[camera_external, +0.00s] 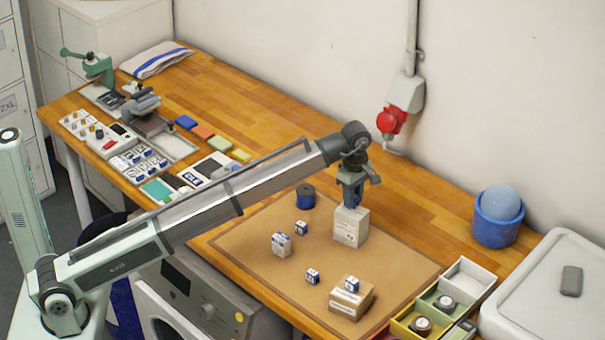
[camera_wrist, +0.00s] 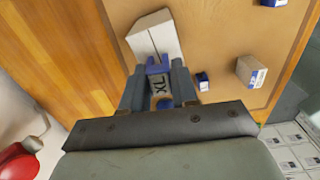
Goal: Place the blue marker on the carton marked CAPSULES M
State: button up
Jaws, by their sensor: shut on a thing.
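My gripper (camera_wrist: 157,84) is shut on a small blue marker (camera_wrist: 157,69) with a pale face reading XL. In the external view my gripper (camera_external: 352,198) points down right over a tall white carton (camera_external: 350,229). That carton also shows beyond the fingers in the wrist view (camera_wrist: 152,33). The marker is mostly hidden by the fingers in the external view. I cannot tell whether it touches the carton top. Small print on the carton is too small to read. A lower brown carton (camera_external: 345,306) stands at the front of the mat with a blue-and-white cube (camera_external: 352,284) on it.
Coloured trays (camera_external: 468,278) lie at the right. A blue bowl with a ball (camera_external: 497,228) stands behind. Much of the mat's left is free.

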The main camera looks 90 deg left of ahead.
jog(key=shift+f, duration=0.75)
jog(key=shift+f, duration=0.15)
jog(key=o, duration=1)
notch_tip(320, 180, up, 12)
